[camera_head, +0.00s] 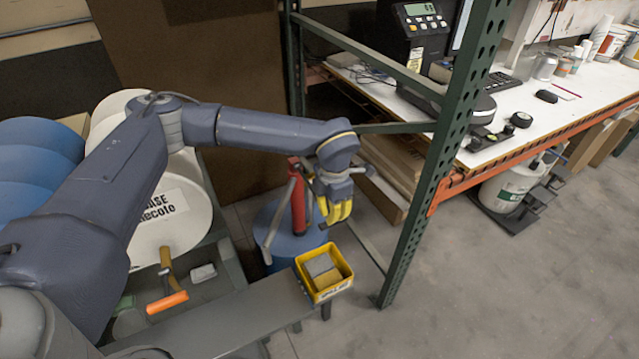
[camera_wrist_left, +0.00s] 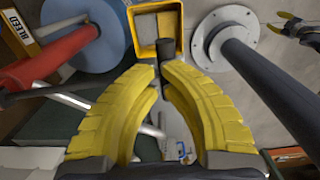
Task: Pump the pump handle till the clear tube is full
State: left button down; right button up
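The red pump (camera_head: 298,200) stands upright on a blue drum (camera_head: 268,220) in the head view. Its red body also shows at the left of the wrist view (camera_wrist_left: 50,58), beside the blue drum top (camera_wrist_left: 95,30). My left gripper (camera_head: 338,212) points down just right of the pump. In the wrist view its yellow fingers curve toward each other, with a dark grip (camera_wrist_left: 165,50) between or just beyond their tips. I cannot tell whether they press on it. I cannot make out the clear tube or its level.
A yellow bin (camera_head: 325,272) with grey blocks sits on a grey ledge (camera_head: 230,318) below the gripper. A green rack post (camera_head: 440,170) stands to the right. White and blue drums are behind my left arm. Open floor lies at the lower right.

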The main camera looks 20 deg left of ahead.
pick_arm(q)
jog(key=shift+f, duration=2.2)
dwell(2.7)
jog(key=shift+r, duration=0.1)
notch_tip(320, 180, up, 15)
dwell(1.1)
jog(key=shift+f, duration=0.4)
dwell(0.8)
